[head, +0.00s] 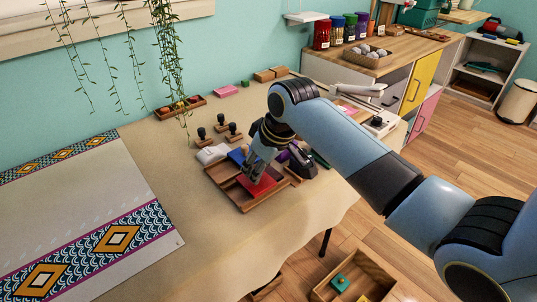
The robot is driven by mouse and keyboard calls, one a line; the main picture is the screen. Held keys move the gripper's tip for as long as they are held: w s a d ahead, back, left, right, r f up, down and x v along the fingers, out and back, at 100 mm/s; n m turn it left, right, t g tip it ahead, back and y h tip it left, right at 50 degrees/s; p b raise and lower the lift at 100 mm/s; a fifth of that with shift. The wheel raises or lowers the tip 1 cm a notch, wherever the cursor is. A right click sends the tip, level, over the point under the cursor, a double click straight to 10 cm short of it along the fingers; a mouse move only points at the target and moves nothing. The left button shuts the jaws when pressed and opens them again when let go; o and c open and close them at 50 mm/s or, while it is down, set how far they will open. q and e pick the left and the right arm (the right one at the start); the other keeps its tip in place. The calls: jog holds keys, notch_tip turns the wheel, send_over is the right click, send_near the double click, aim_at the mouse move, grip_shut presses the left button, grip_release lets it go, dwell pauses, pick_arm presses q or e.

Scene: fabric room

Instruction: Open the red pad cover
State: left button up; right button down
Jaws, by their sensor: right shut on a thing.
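The red pad (259,187) sits in the front of a wooden tray (243,205) on the table. My right gripper (254,174) reaches down over it from the right and is shut at the red pad's cover. The fingers hide part of the pad, so I cannot tell how far the cover is raised. A blue pad (237,157) lies just behind the red one, and a purple one (283,157) shows to the right, partly behind the gripper. My left gripper does not show.
Several dark-handled stamps (221,122) stand behind the tray, near a white bundle (211,154). A patterned cloth (90,215) covers the table's left side. A wooden crate (322,290) is on the floor below the table's front edge. Hanging plants dangle at the back left.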

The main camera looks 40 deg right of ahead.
aim_at(242, 184)
jog(key=a, duration=0.1)
jog(key=a+p, duration=0.1)
jog(key=a, duration=0.1)
jog(key=shift+s+r, duration=0.1)
jog(key=shift+r, duration=0.1)
jog(key=shift+a+f, duration=0.1)
jog(key=shift+f, duration=0.1)
jog(key=c, duration=1.2)
grip_release()
jog(key=shift+r, duration=0.15)
jog(key=v, duration=1.1)
jog(key=shift+s+r, duration=0.2)
jog(key=shift+r, duration=0.15)
